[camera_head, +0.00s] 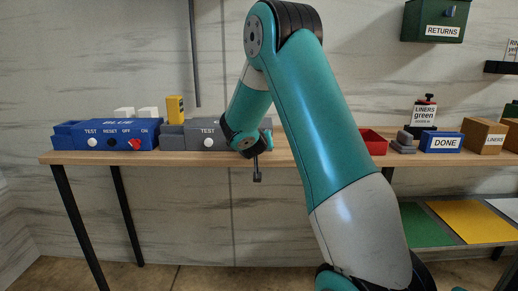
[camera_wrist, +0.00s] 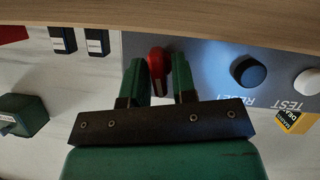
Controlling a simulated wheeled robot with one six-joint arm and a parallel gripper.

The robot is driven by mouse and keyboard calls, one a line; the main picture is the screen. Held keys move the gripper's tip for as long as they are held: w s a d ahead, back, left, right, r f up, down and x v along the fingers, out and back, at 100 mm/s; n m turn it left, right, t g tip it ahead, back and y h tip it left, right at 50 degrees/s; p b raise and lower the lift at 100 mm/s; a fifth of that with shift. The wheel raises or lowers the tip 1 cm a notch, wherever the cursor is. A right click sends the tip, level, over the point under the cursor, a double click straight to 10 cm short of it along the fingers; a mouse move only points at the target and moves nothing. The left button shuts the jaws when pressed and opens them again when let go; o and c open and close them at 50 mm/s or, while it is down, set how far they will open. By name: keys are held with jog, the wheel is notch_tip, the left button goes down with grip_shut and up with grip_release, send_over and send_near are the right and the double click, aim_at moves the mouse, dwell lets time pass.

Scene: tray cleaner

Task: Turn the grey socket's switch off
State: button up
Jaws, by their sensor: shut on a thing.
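The switch's pale pointer mark shows towards the gripper's palm. The off and on labels are hidden in the wrist view.
A blue socket (camera_head: 105,128) with its own red switch (camera_head: 135,145) stands to the left. A yellow block (camera_head: 175,109) stands up by the grey socket.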

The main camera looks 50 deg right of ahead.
jog(key=shift+f+n+g+h+b, duration=0.15)
jog(key=shift+n+g+h+b, duration=0.5)
jog(key=shift+n, duration=0.75)
jog(key=shift+h, duration=0.25)
jog(key=o, duration=0.7)
jog(key=shift+a, duration=0.25)
jog(key=b+v, duration=0.1)
jog(key=v, duration=1.6)
jog(key=shift+s+d+r, duration=0.1)
jog(key=shift+r, duration=0.1)
